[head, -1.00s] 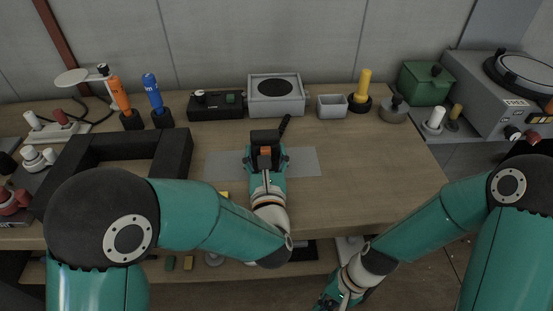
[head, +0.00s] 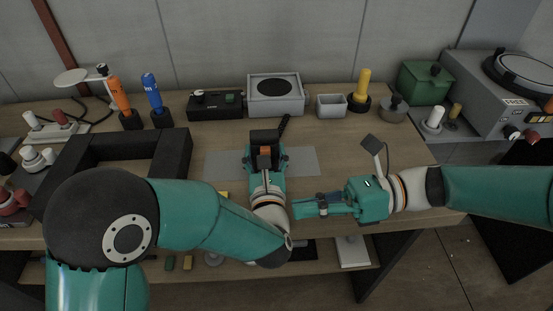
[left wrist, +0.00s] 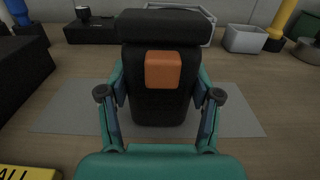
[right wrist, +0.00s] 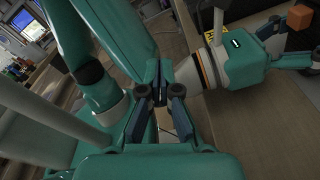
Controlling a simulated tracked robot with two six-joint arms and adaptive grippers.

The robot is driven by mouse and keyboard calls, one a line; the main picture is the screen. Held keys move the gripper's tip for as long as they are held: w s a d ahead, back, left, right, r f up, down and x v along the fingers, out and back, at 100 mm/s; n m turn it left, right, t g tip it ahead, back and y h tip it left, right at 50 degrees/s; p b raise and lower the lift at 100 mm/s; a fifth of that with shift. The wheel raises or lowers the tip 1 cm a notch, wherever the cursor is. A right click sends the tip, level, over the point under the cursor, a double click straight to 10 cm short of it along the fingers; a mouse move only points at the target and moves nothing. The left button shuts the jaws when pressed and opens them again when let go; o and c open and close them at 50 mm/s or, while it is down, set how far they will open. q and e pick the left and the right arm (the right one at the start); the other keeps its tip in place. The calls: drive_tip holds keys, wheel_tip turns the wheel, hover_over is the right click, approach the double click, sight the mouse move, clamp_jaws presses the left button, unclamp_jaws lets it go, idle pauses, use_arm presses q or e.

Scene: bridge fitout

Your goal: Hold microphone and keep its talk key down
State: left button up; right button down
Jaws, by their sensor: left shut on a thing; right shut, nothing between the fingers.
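The microphone (head: 265,136) is a black block with an orange talk key (left wrist: 163,70) on the side facing my left wrist camera. My left gripper (head: 266,160) is shut on its body, one finger on each side, over the grey mat (head: 304,163). The microphone looks upright; I cannot tell whether it touches the mat. The key is uncovered, and no finger is on it. My right gripper (head: 298,209) is shut and empty, close beside my left wrist and nearer the front edge than the microphone. In the right wrist view its fingertips (right wrist: 158,86) are together.
A black frame-shaped block (head: 90,152) stands left of my left arm. Along the back are a black control box (head: 215,106), a grey speaker box (head: 276,97), a grey bin (head: 332,106) and a yellow-handled tool (head: 363,87). The table right of the mat is mostly clear.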

sight(265, 152)
drive_tip(key=w+d+f+m+t, duration=0.1)
drive_tip(key=w+m, duration=0.2)
drive_tip(key=m, duration=0.2)
drive_tip(key=w+d+f+m+t, duration=0.1)
drive_tip(key=w+d+m+t, duration=0.1)
drive_tip(key=m, duration=0.3)
drive_tip(key=w+d+m+t, duration=0.1)
drive_tip(key=w+d+m, duration=0.1)
drive_tip(key=w+m, duration=0.2)
drive_tip(key=shift+w+f+m+y, duration=0.4)
drive_tip(key=shift+w, duration=0.2)
drive_tip(key=shift+w+d+f+m+t, duration=0.2)
drive_tip(key=shift+w+d+m+t, duration=0.25)
drive_tip(key=shift+m, duration=0.45)
drive_tip(key=shift+a, duration=0.2)
drive_tip(key=x, duration=1)
